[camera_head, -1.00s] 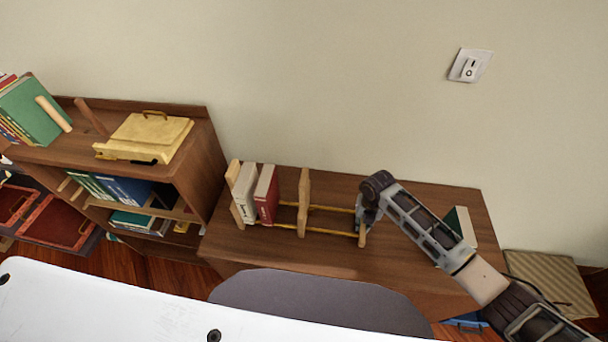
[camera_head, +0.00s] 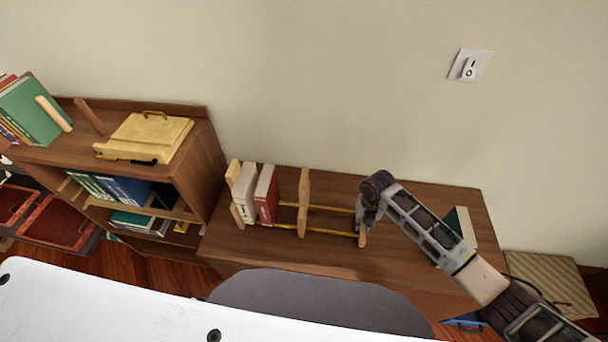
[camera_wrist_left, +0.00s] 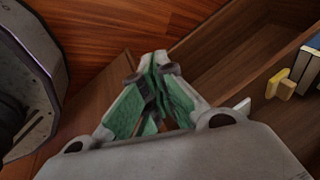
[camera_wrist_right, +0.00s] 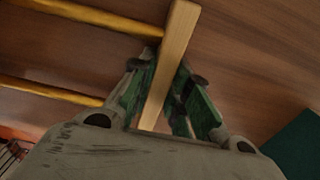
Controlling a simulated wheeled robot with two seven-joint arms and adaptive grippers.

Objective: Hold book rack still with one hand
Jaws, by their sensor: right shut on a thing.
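The book rack (camera_head: 303,202) stands on the low wooden cabinet, with wooden end panels, a middle panel and two yellow rods. A white book (camera_head: 244,192) and a red book (camera_head: 266,194) stand upright at its left end. My right gripper (camera_head: 364,218) is at the rack's right end panel. In the right wrist view its fingers (camera_wrist_right: 168,80) are shut on that panel (camera_wrist_right: 176,38), one on each side. My left gripper (camera_wrist_left: 153,64) shows only in the left wrist view. Its fingertips are together with nothing seen between them, above the floor beside a wooden shelf.
The low cabinet top (camera_head: 330,255) is clear in front of the rack. A taller bookshelf (camera_head: 190,160) stands left, with a yellow box (camera_head: 150,135) on top. A grey rounded seat or chair back (camera_head: 320,300) is in front.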

